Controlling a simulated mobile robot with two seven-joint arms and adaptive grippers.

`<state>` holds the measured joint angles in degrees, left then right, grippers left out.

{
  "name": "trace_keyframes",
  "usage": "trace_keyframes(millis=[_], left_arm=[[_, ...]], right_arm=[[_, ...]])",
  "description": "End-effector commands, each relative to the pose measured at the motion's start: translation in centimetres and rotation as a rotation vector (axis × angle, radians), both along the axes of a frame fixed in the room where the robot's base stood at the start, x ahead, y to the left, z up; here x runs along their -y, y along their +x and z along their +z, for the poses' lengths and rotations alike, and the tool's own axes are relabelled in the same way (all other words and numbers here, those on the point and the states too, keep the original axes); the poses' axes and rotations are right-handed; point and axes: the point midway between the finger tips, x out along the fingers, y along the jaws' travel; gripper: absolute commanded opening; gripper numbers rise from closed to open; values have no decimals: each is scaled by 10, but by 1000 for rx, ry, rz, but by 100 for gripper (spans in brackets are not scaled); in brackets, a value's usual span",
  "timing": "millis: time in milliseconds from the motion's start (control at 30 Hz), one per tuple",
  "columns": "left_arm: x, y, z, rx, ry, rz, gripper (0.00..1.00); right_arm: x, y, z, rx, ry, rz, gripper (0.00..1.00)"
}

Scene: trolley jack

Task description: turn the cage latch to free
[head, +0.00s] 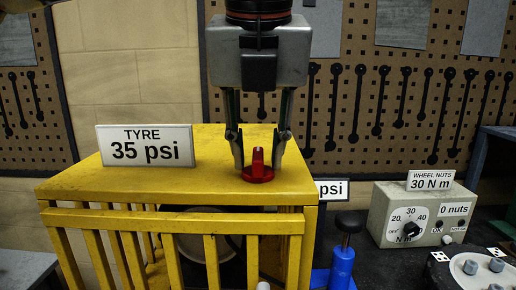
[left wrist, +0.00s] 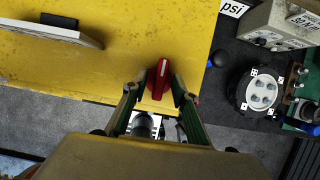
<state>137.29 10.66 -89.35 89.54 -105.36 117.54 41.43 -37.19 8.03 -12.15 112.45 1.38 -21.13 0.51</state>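The cage latch is a red round knob with a raised grip bar (head: 258,172) on the yellow top of the cage (head: 210,150), near its front edge. It also shows in the left wrist view (left wrist: 160,78), its bar running roughly up and down the picture. My left gripper (head: 260,152) points straight down over the latch, one finger on each side of the bar. In the left wrist view the left gripper (left wrist: 155,92) is open, with gaps between its fingertips and the red bar. My right gripper is in neither view.
A "TYRE 35 psi" sign (head: 145,146) stands on the cage top at left. Yellow bars (head: 170,230) front the cage. A blue cylinder with a black knob (head: 343,262) stands right of it. A grey dial box (head: 422,214) is further right. A tool pegboard (head: 420,100) is behind.

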Motion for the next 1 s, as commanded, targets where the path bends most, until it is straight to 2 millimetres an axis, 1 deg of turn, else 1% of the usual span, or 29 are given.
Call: trace_keyframes(millis=[167,267,500,633,800,1000], left_arm=[[0,-5,14,3,-2,1,28],[1,-12,30,5,-2,2,28],[1,-31,76,5,-2,2,28],[1,-38,95,3,-1,4,28],[1,-45,108,1,0,0,28],[1,-46,111,-1,0,1,28]], right_arm=[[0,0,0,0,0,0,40],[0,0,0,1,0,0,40],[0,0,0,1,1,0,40],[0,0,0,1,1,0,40],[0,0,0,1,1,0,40],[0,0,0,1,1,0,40]])
